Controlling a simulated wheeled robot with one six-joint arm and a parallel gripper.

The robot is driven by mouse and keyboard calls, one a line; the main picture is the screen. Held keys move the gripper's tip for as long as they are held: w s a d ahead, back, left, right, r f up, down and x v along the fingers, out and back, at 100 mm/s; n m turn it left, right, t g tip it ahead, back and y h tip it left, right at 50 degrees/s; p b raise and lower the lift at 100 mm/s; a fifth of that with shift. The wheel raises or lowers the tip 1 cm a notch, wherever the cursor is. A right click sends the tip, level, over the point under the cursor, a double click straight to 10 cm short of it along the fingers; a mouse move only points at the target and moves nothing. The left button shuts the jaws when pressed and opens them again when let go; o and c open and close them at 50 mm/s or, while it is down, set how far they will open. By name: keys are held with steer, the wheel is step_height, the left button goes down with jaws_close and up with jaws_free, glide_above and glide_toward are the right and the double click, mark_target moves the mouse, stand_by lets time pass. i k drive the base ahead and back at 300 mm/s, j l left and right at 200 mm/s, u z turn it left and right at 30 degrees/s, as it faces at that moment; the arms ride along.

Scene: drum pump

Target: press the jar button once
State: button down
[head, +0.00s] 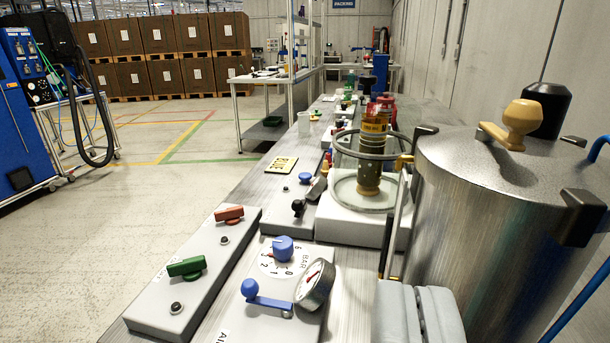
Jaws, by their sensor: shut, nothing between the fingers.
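A tall olive and amber jar-like vessel (371,160) with an orange label stands in a round glass dish (348,193) on a white base (345,222), right of centre. A grey ring surrounds its upper part. No button clearly marked for the jar shows. Small dark round buttons sit on a grey panel at the front left, one (224,240) by a red lever (229,213) and one (176,308) by a green lever (186,267).
A large steel drum (490,230) with a yellow crank (516,122) fills the right. A pressure panel with a blue knob (283,248) and gauge (314,284) stands in front. Open floor (120,220) is on the left.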

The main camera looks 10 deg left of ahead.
mark_target(305, 177)
steer(key=l+u, duration=0.75)
steer(key=k, duration=0.05)
